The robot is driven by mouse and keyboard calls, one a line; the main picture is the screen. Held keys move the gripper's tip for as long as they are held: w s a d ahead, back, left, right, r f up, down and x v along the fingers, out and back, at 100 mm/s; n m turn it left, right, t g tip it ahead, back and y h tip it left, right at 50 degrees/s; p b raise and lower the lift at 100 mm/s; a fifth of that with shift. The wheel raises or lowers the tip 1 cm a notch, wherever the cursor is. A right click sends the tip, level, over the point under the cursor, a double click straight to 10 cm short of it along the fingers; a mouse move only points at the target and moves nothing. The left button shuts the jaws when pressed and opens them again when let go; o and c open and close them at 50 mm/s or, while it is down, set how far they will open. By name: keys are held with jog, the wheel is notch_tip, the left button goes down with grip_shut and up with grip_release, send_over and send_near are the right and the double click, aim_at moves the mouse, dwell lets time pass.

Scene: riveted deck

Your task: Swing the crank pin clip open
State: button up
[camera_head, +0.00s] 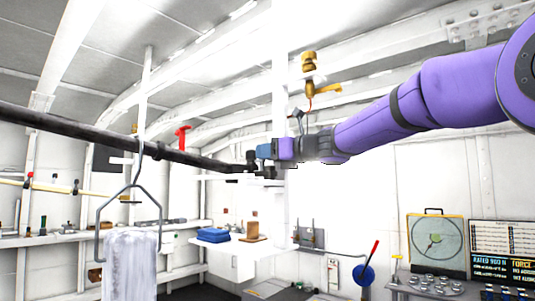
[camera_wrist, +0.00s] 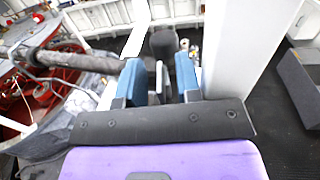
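My gripper (camera_head: 264,151) reaches in from the right in the head view, with its blue fingertips beside small dark fittings (camera_head: 252,156) near the end of a long black bar (camera_head: 90,133). In the wrist view my gripper (camera_wrist: 161,78) has its two blue fingers apart. A narrow pale-grey piece shows in the gap, and a dark block (camera_wrist: 163,43) stands just beyond the fingertips. I cannot tell whether either finger touches it. I cannot pick out the crank pin clip for certain; the parts near the fingertips are small and partly hidden by the gripper.
A white post (camera_wrist: 234,50) stands close to the right of the fingers. A brass valve (camera_head: 309,62) is above my arm. A wire hanger with a pale cloth (camera_head: 130,262) hangs from the bar at left. Blue folded cloth (camera_head: 212,235) lies on a shelf.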

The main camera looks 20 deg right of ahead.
jog(key=v, duration=1)
jog(key=shift+s+d, duration=0.25)
jog(key=shift+s, duration=0.1)
